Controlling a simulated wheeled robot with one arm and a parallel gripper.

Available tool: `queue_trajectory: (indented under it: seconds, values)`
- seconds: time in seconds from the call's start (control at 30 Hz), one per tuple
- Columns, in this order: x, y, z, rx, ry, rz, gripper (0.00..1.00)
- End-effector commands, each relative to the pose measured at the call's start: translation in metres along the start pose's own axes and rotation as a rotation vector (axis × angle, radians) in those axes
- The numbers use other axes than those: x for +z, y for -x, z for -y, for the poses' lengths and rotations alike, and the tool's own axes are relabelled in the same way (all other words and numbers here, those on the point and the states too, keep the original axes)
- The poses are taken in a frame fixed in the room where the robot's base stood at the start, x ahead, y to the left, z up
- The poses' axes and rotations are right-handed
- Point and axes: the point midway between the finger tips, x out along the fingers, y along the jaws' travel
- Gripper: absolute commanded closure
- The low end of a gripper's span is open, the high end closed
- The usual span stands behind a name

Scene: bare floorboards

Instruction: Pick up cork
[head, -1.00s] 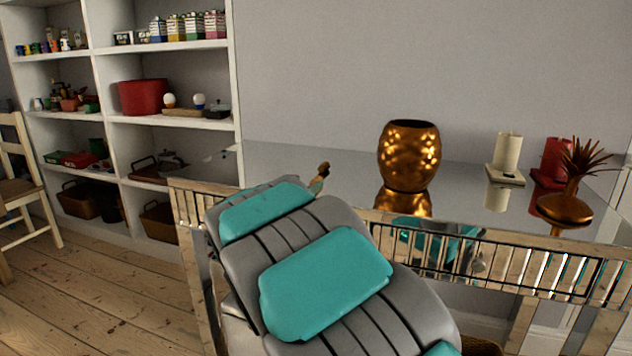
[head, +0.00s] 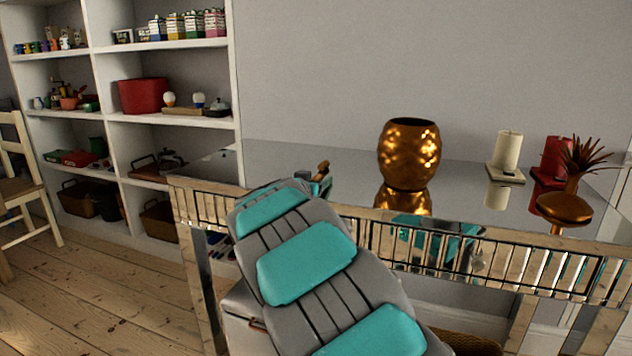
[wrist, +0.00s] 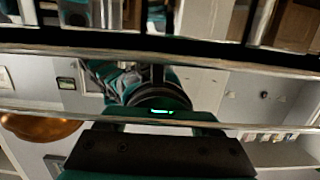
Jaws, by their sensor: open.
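A small brown piece (head: 323,167), which looks like the cork, shows on the mirrored tabletop (head: 275,157) just beyond the end of my arm in the head view. Its lower part is hidden or merges with dark and teal shapes there. I cannot make out the cork in the wrist view. My gripper (wrist: 160,128) shows at the bottom of the wrist view as a dark bar with teal parts on either side. It is open, with nothing seen between its fingers. In the head view it is mostly hidden behind my arm.
A copper vase (head: 409,155), a cream candle (head: 508,152), a red candle (head: 553,158) and a copper pineapple-like ornament (head: 565,208) stand on the table. The slatted metal table edge (head: 520,262) runs below. White shelves (head: 236,95) and a chair (head: 22,185) are at left.

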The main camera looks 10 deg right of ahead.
Motion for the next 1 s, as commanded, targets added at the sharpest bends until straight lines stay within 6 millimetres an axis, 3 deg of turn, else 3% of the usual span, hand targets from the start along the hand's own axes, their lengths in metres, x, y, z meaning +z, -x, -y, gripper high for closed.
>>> queue_trajectory:
  seconds: [0.13,0.7,1.0]
  values:
    - [-0.0003,0.0004,0.0,0.0,0.0,0.0,0.38]
    - [-0.0003,0.0006,-0.0002,0.0,0.0,0.0,1.0]
    - [-0.0005,0.0006,-0.0002,0.0,0.0,-0.001,1.0]
